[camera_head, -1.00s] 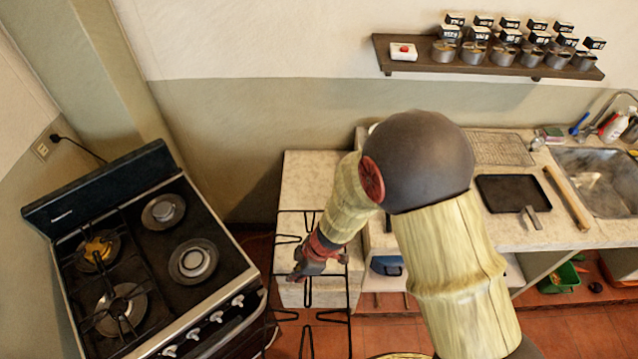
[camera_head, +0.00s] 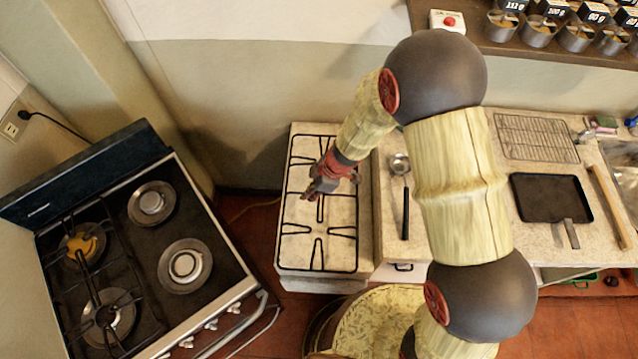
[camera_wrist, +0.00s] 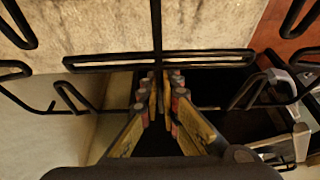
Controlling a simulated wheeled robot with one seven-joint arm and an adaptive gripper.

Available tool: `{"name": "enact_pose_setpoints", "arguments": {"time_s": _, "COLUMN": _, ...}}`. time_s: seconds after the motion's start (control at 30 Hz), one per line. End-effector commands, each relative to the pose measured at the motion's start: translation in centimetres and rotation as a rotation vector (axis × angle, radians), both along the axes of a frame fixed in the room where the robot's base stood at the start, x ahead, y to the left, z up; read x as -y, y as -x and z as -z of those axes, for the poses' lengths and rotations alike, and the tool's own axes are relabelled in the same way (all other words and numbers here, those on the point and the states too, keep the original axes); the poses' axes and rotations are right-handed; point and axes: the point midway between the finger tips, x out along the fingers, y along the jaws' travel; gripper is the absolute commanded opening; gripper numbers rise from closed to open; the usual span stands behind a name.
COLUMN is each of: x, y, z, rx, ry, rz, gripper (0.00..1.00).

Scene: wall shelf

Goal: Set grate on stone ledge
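The black wire grate (camera_head: 316,271) lies over the pale stone ledge (camera_head: 297,252) in the head view, its long side running front to back. Its outline falls mostly within the ledge top. My gripper (camera_head: 318,188) is at the middle of the grate. In the wrist view, the gripper's fingertips (camera_wrist: 160,78) are closed around a middle bar of the grate (camera_wrist: 110,62). The stone surface (camera_wrist: 90,25) shows behind the bars in that view. I cannot tell exactly how large the gap between grate and stone is.
A stove (camera_head: 130,265) stands left, with a floor gap before the ledge. Right of the ledge, the counter holds a ladle (camera_head: 405,212), a black tray (camera_head: 550,198) and a wire rack (camera_head: 535,137). A round patterned seat (camera_head: 375,325) is in front.

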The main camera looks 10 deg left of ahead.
Motion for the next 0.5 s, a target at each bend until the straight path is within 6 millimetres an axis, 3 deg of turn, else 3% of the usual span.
{"name": "enact_pose_setpoints", "arguments": {"time_s": 0.2, "x": 0.7, "y": -4.5, "z": 2.3, "rx": 0.001, "ry": -0.001, "rz": 0.002, "gripper": 0.0}}
{"name": "enact_pose_setpoints", "arguments": {"time_s": 0.5, "x": 1.2, "y": -7.6, "z": 6.2, "rx": 0.002, "ry": -0.001, "rz": 0.0, "gripper": 0.0}}
